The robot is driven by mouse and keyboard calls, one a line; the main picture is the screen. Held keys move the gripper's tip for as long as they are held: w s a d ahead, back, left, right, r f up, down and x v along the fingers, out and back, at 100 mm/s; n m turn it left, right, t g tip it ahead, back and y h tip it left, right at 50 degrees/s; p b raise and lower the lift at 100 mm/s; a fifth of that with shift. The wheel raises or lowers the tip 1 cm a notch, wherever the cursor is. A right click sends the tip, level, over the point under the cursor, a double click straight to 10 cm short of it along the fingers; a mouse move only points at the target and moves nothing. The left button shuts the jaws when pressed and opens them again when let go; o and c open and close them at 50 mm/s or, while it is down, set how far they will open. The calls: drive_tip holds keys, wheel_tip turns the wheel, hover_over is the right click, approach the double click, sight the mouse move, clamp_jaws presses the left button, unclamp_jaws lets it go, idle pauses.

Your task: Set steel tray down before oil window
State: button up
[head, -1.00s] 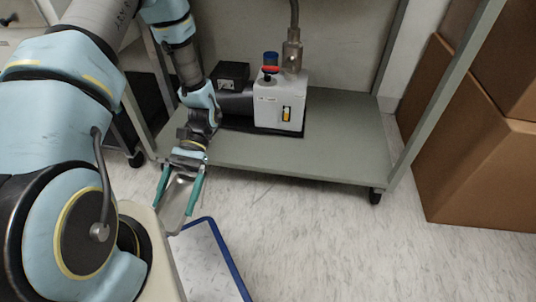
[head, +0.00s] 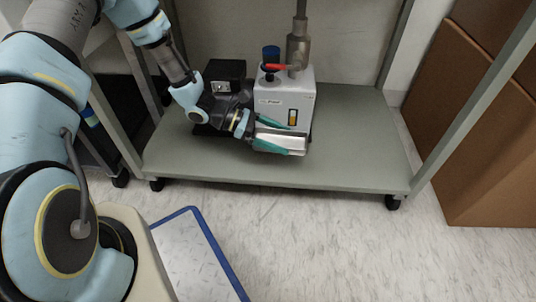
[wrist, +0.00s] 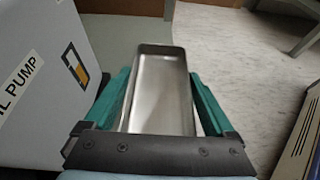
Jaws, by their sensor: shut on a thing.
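The steel tray (wrist: 160,85) is a shallow, shiny rectangular pan; in the head view the tray (head: 283,142) is seen over the shelf, at the pump's front. My gripper (head: 276,137) is shut on it, with green fingers along its two long sides; the gripper (wrist: 158,108) also shows in the wrist view. The pump (head: 285,98) is a white box with a red lever on top. Its oil window (head: 292,117) is a yellow and dark strip on the front face, just above the tray. In the wrist view the oil window (wrist: 75,65) lies left of the tray. Tray contact with the shelf cannot be told.
The grey-green shelf (head: 350,150) is bare to the right of the pump. A dark box (head: 224,76) stands behind my wrist. Shelf posts rise at both sides. Brown cartons (head: 475,130) stand at right, and a blue-edged panel (head: 195,255) is at lower left.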

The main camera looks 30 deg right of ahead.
sight(277, 163)
drive_tip(key=shift+w+d+f, duration=0.1)
drive_tip(key=shift+w+d, duration=0.15)
drive_tip(key=shift+w, duration=0.25)
drive_tip(key=shift+w+d+f+n+h, duration=0.1)
drive_tip(key=shift+w+f+n+h, duration=0.1)
drive_tip(key=shift+f+n+h, duration=0.15)
wheel_tip(277, 163, down, 9)
drive_tip(key=b, duration=0.5)
drive_tip(key=shift+f, duration=0.15)
